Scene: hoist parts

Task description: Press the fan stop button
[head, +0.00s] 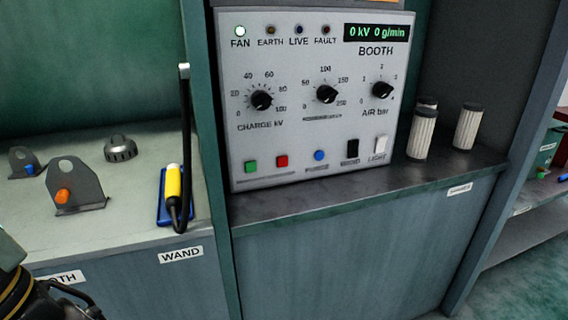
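The booth control panel (318,60) stands upright in the middle of the head view. No readable words mark either one as fan stop. The FAN lamp (240,31) at the top left glows bright, while the EARTH, LIVE and FAULT lamps look dark. The display (377,32) reads 0 kV 0 g/min. A dark part with a yellow band at the lower left corner may be my arm; no gripper fingers show.
A yellow-handled wand (173,182) rests in a blue holder left of the panel, its dark hose rising beside the post. Brackets and a grey cap (120,148) lie on the left bench. White ribbed cylinders (467,127) stand right of the panel. The ledge before the panel is clear.

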